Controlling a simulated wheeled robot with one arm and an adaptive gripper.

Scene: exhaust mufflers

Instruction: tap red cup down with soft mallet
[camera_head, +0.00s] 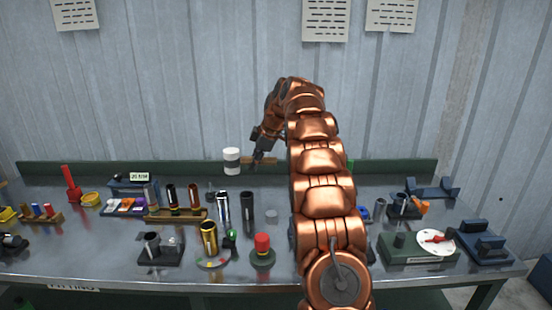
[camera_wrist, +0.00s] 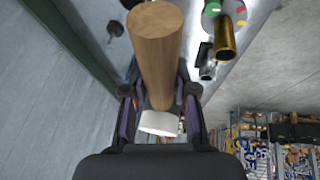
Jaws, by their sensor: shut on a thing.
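In the wrist view, the handle (camera_wrist: 158,50) runs between the fingers (camera_wrist: 160,100), with a white part (camera_wrist: 160,122) beyond. Whether the cup is fully seated cannot be told.
A gold tube (camera_head: 209,238) stands on a round colour-marked plate left of the red cup. Dark and chrome tubes (camera_head: 223,207) stand behind. A dial gauge (camera_head: 436,241) is at the right. A low green ledge (camera_head: 150,166) runs along the bench's back.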

